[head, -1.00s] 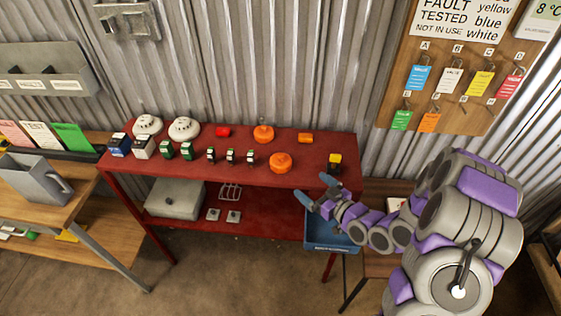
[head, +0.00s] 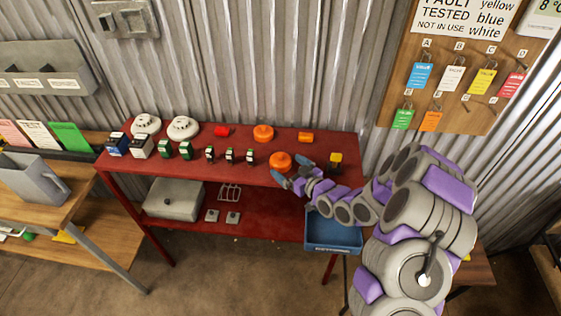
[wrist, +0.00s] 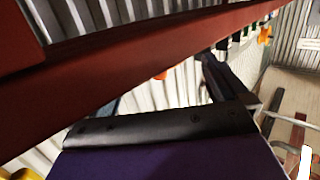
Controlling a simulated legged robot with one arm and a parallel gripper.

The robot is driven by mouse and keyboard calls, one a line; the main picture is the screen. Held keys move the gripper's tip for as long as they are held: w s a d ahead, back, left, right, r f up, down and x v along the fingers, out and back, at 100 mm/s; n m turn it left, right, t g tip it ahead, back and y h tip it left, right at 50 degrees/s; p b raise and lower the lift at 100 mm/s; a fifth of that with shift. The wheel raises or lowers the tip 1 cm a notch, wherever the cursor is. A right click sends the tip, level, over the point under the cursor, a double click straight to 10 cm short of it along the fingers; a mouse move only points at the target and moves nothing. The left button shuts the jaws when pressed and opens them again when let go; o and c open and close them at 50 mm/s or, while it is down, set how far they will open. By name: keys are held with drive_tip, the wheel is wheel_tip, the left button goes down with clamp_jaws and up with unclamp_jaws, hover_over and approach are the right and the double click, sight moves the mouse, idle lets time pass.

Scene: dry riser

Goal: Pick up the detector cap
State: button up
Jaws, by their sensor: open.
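Two round orange caps sit on the red bench top: one at the back (head: 264,133) and one nearer the front edge (head: 280,161). I cannot tell which is the detector cap. My gripper (head: 293,175) is open and empty at the bench's front edge, just in front of and slightly right of the nearer cap, apart from it as far as I can tell. In the wrist view my gripper (wrist: 160,85) spreads beside the red bench edge (wrist: 120,75). A small orange patch (wrist: 160,76) shows between the fingers, too little to identify.
The red bench (head: 232,178) also holds white detectors (head: 183,129), a red piece (head: 221,131), an orange cylinder (head: 306,137), a yellow-and-black item (head: 336,159) and several small boxes. A grey box (head: 173,199) is on the lower shelf.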

sight(282, 158)
drive_tip(key=shift+r+b+x, duration=0.1)
drive_tip(key=shift+b+x, duration=0.25)
drive_tip(key=shift+x, duration=1)
drive_tip(key=shift+r+b+x, duration=0.15)
drive_tip(key=shift+b+x, duration=0.2)
drive_tip(key=shift+x, duration=0.95)
drive_tip(key=shift+w+d, duration=0.15)
drive_tip(key=shift+c, duration=0.4)
drive_tip(key=c, duration=0.7)
drive_tip(key=shift+r, duration=0.15)
drive_tip(key=shift+r+p, duration=0.4)
drive_tip(key=shift+r, duration=0.2)
wheel_tip(282, 158, up, 5)
drive_tip(key=shift+r+p, duration=0.2)
drive_tip(key=shift+p, duration=0.45)
drive_tip(key=s+p, duration=0.1)
drive_tip(key=s, duration=0.3)
drive_tip(key=s+p, duration=0.1)
drive_tip(key=s, duration=0.3)
drive_tip(key=s+p, duration=0.2)
drive_tip(key=s, duration=0.2)
drive_tip(key=shift+a+r, duration=0.25)
drive_tip(key=shift+a, duration=0.15)
